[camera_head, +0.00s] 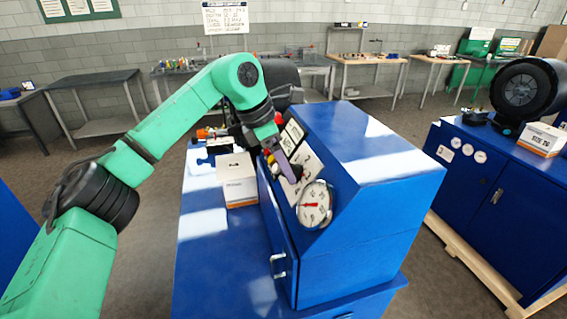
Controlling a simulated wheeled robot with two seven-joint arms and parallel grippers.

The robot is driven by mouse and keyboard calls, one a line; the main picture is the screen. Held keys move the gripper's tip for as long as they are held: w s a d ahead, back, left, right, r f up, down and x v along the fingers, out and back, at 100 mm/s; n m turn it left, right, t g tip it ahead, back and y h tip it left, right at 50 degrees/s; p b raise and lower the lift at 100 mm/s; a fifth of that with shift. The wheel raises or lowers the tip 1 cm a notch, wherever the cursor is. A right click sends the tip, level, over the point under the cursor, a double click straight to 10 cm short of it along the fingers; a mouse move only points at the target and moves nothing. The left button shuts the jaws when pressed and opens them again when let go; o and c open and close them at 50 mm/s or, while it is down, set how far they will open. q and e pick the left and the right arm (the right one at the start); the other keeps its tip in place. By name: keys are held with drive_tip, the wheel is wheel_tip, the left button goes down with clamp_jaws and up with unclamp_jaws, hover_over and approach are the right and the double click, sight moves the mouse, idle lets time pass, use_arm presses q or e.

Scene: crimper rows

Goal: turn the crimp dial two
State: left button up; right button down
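My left arm reaches in from the left to the sloped front panel of a blue crimping machine (370,190). My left gripper (287,170) has its purplish fingers at a dark knob (297,174) on a white plate, which looks like the crimp dial. The gripper hides part of the knob, and I cannot tell whether the fingers are closed on it or only near it. A round white gauge (314,205) with a red pointer sits below the knob. My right gripper is not in view.
A white and orange box (238,180) stands on the blue bench left of the panel. A cabinet door handle (279,264) juts out below. Another blue machine stands at right with a box (541,139). Worktables (98,92) line the back wall; grey floor lies between.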

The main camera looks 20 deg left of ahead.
use_arm(q)
drive_tip(key=shift+r, duration=0.1)
drive_tip(key=b+v, duration=0.1)
drive_tip(key=v, duration=1.3)
drive_tip(key=shift+r, duration=0.25)
drive_tip(key=shift+a, duration=0.15)
drive_tip(key=shift+f, duration=0.1)
